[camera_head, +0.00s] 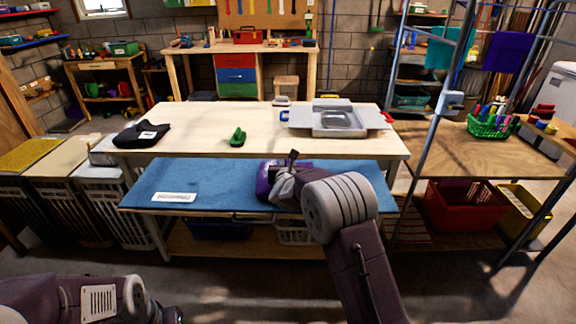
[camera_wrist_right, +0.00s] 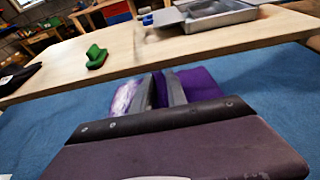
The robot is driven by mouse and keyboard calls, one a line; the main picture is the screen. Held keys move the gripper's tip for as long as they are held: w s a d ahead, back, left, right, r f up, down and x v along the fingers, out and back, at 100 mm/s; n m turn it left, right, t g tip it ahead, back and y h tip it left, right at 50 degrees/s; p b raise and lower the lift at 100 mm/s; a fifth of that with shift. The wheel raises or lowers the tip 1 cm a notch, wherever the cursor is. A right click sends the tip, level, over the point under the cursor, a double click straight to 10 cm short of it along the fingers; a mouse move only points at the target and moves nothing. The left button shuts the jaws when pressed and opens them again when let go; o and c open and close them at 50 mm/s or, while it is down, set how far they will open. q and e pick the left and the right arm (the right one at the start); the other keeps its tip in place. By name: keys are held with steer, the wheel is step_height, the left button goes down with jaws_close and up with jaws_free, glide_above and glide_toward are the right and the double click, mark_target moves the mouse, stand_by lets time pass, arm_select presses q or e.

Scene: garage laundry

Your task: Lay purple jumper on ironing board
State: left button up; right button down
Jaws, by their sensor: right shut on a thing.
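The ironing board has a long blue top (camera_head: 225,178) in front of the pale wooden table. The purple jumper (camera_head: 263,188) is a small folded bundle at the board's middle, partly hidden by my right gripper (camera_head: 280,181). In the right wrist view, purple cloth (camera_wrist_right: 203,86) shows on both sides of the right gripper's fingers (camera_wrist_right: 167,90), paler on the left. The right gripper is shut on the jumper, low over the blue top (camera_wrist_right: 265,80). I cannot tell whether the jumper touches the board.
A white flat item (camera_head: 173,197) lies at the board's left. The wooden table (camera_head: 195,118) behind bears a black cloth (camera_head: 141,134), a green object (camera_head: 238,137) and a metal sink (camera_head: 340,119). A blue-grey rack (camera_head: 432,135) stands at right. Much of the board's left is clear.

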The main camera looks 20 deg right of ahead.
steer(key=shift+f, duration=0.1)
steer(key=c, duration=1.7)
jaws_free()
steer(key=shift+f, duration=0.1)
steer(key=shift+c, duration=0.2)
steer(key=o, duration=0.4)
steer(key=shift+r, duration=0.2)
steer(key=shift+s+r, duration=0.1)
steer(key=shift+s, duration=0.05)
steer(key=v, duration=1.1)
steer(key=shift+s+a+b, duration=0.15)
steer(key=shift+s+b, duration=0.2)
steer(key=shift+b, duration=0.05)
